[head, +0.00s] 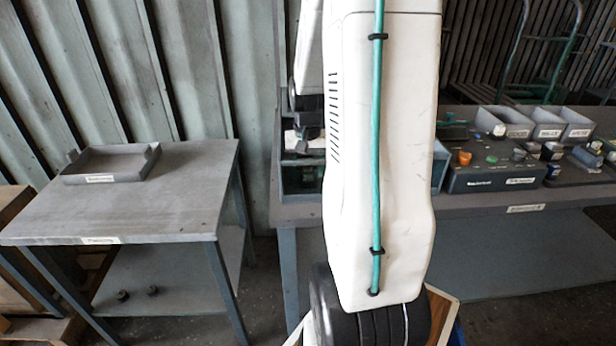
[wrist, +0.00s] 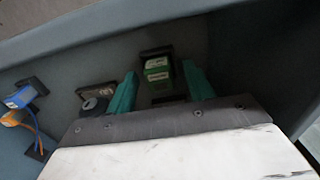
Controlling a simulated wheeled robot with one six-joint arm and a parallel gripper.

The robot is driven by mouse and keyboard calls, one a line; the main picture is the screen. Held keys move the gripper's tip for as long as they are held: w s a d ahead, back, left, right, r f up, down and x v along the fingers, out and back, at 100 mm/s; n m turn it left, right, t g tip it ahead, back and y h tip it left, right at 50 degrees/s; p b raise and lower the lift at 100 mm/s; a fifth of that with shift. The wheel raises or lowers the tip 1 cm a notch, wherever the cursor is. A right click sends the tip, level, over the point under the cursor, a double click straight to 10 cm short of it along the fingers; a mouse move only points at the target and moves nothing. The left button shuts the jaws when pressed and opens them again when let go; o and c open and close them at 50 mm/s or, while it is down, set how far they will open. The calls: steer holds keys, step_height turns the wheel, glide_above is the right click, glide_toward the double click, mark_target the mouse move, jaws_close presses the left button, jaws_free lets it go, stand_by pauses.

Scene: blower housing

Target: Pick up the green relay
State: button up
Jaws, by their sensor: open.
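The green relay (wrist: 157,68) shows in the wrist view as a small green block with a pale label, in a dark holder inside a grey-walled container. My gripper (wrist: 160,85) is open, its two teal fingers apart to the left and right of the relay. I cannot tell whether either finger touches it. In the head view my white arm hides most of the container, and I cannot make out the relay there. Part of my gripper shows dark beside the arm.
Container walls (wrist: 215,20) are close. In the head view, a table with a grey tray (head: 112,163) stands left; bins (head: 503,122) stand right.

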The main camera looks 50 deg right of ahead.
steer(key=c, duration=0.9)
step_height(320, 180, up, 10)
steer(key=shift+r, duration=0.15)
